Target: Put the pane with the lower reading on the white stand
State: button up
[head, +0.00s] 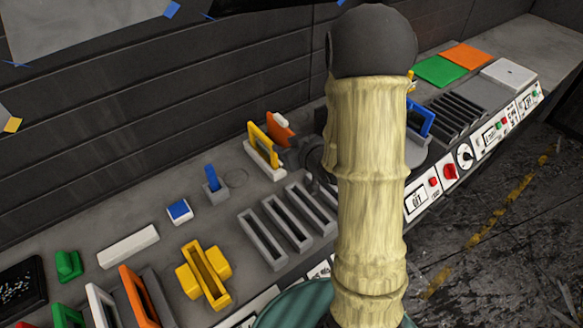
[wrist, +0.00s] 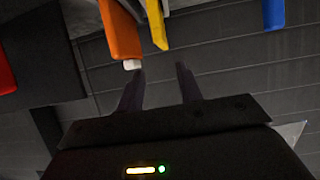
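In the head view a yellow-framed pane (head: 263,145) stands upright on a narrow white stand (head: 265,163). An orange piece (head: 280,130) with a white end is right beside it. A blue-framed piece (head: 419,118) is partly hidden behind my arm. Another orange-framed pane (head: 138,298) stands at the lower left. In the wrist view my gripper (wrist: 159,82) is open, with nothing between its fingers. The orange piece (wrist: 120,32) and the yellow frame (wrist: 156,25) are just beyond the fingertips, apparently untouched. I can make out no pane readings.
Empty grey slots (head: 287,222), a yellow holder (head: 206,275), a small blue block (head: 179,211) and a long white block (head: 128,246) are on the bench. Green (head: 440,71) and orange (head: 466,55) squares lie at the back right. A control panel (head: 450,172) lines the front edge. My arm blocks the middle.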

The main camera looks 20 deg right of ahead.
jog(key=s+a+m+g+h, duration=0.1)
jog(key=s+g, duration=0.4)
jog(key=s, duration=0.4)
jog(key=s+a+r+m+g+h, duration=0.1)
jog(key=s+g, duration=0.3)
jog(key=s, duration=0.6)
jog(key=shift+a+r+m+g+h, duration=0.3)
jog(key=shift+a+m+g+h, duration=0.1)
jog(key=shift+a+m+h, duration=0.35)
